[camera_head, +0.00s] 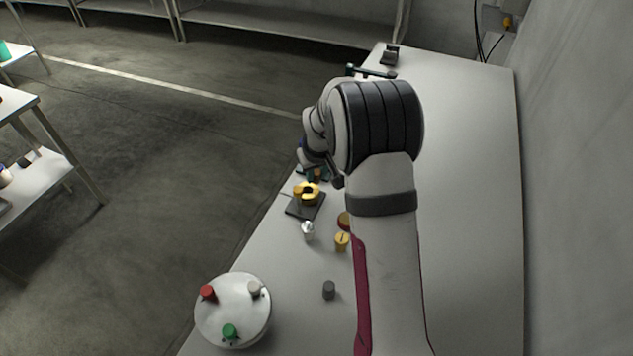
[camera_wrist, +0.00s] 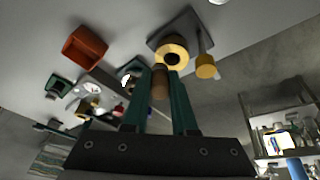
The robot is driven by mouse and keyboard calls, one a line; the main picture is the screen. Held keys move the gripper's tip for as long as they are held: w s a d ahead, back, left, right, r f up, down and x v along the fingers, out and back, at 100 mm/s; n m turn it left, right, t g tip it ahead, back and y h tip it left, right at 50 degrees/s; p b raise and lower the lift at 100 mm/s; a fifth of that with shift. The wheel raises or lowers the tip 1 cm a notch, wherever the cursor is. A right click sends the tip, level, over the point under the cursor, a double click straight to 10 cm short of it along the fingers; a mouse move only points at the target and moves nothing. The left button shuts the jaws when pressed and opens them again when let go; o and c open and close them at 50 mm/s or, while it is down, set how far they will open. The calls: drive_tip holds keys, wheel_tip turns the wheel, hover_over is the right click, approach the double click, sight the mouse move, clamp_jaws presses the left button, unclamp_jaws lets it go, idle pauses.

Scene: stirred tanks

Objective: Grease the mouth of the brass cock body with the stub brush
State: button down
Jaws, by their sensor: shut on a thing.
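The brass cock body (camera_head: 307,192) stands on a dark square plate near the bench's left edge. In the wrist view the brass cock body (camera_wrist: 173,52) shows as a yellow ring with its round mouth facing the camera. My gripper (camera_wrist: 160,88) has two green fingers shut on the stub brush (camera_wrist: 160,80), whose brown end shows between the fingertips. The brush end appears just in front of the mouth in the wrist view; I cannot tell whether they touch. In the head view my arm hides most of the gripper and the brush.
A white round tray (camera_head: 213,324) with red, grey and green-topped items is at the front left. A silver piece (camera_head: 307,231), a yellow piece (camera_head: 342,242) and a dark cylinder (camera_head: 329,290) stand nearby. An orange-red box (camera_wrist: 84,47) is beside the plate. The bench's right side is clear.

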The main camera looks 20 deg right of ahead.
drive_tip(key=shift+r, duration=0.95)
drive_tip(key=shift+r, duration=0.1)
drive_tip(key=shift+r, duration=1.4)
drive_tip(key=shift+d, duration=0.1)
